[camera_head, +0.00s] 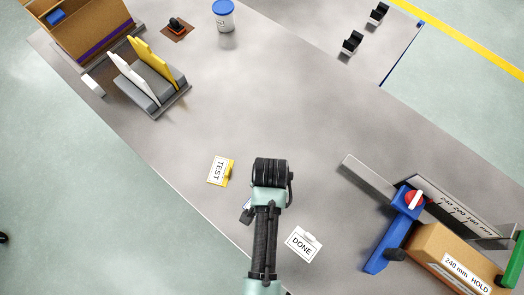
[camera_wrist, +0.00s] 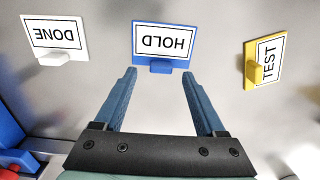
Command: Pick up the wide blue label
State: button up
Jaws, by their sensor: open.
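The wide blue label (camera_wrist: 163,40) reads HOLD, upside down in the wrist view, with a blue border and a small blue tab on its lower edge. My gripper (camera_wrist: 160,73) is open and empty. Its two blue fingers point toward the label, with the tab between the fingertips in the picture; I cannot tell the remaining height gap.
A white DONE label (camera_head: 303,244) and a yellow TEST label (camera_head: 218,171) lie on either side. The grey table's (camera_head: 290,90) left edge runs close by. A blue stop (camera_head: 396,233) and cardboard box (camera_head: 440,255) stand at right. A rack with panels (camera_head: 155,85) stands at upper left.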

jog(key=shift+f, duration=0.95)
grip_shut()
